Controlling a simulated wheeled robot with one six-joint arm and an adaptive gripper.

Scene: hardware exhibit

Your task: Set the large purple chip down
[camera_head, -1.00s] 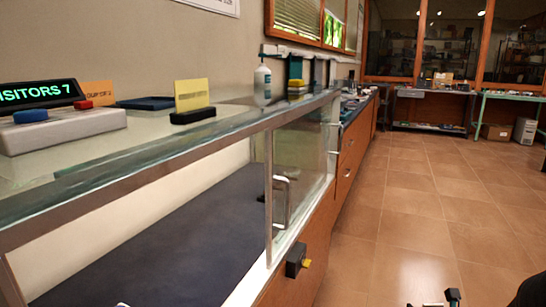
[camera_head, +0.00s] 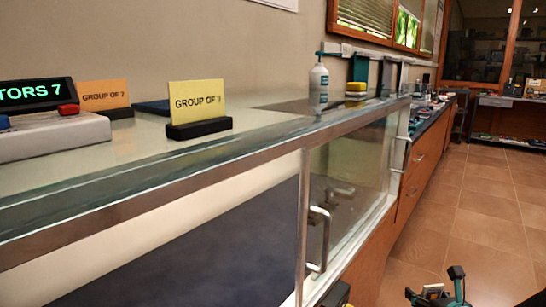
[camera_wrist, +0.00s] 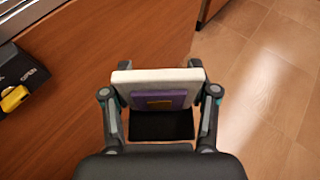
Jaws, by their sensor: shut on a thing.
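The large purple chip (camera_wrist: 178,98) shows in the wrist view as a purple square with a small gold-brown patch on it, against a white slab, with a dark panel below. My gripper (camera_wrist: 160,90) is shut on it, one finger at each side. In the head view my gripper (camera_head: 437,293) is at the bottom right, low over the floor side of the glass case, with a small pale part of the held thing between its fingers. The chip's purple face is not clear in the head view.
A glass display case (camera_head: 120,212) runs along the left; its top bears a yellow card (camera_head: 197,94), an orange card (camera_head: 104,94), a sign box and a pump bottle (camera_head: 319,85). A metal handle (camera_head: 319,240) juts from its glass. Tiled floor (camera_head: 485,215) at right is clear.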

